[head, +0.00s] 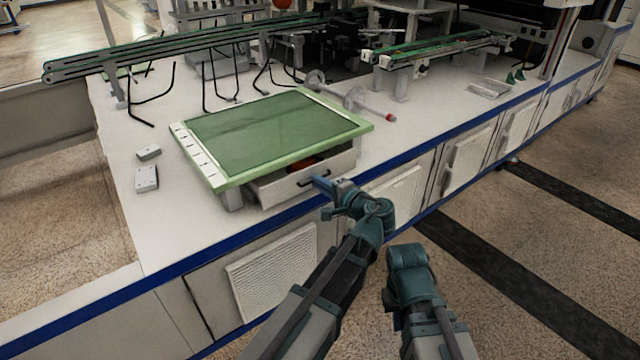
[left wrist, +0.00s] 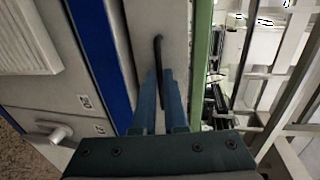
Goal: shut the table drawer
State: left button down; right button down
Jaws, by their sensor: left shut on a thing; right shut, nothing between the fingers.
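The table drawer (head: 305,178) is a light grey box under a green-topped table unit (head: 270,130), pulled part way out at its front right. A red-orange object (head: 303,166) shows inside it. Its front has a dark bar handle (head: 318,178). My left gripper (head: 322,184) is at the drawer front, shut on the handle. In the left wrist view the dark handle (left wrist: 158,50) runs between the two blue fingers (left wrist: 158,95). My right arm is folded low at the right in the head view, and its fingers are hidden.
The white bench (head: 180,235) has a blue front edge. Two small grey blocks (head: 146,178) lie left of the unit. Dark bent wire stands (head: 150,100) and a conveyor rail (head: 200,48) are at the back.

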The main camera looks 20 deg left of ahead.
aim_at(311, 188)
pick_arm(q)
jog(key=x, duration=0.4)
jog(key=shift+r, duration=0.45)
jog(key=c, duration=1)
grip_release()
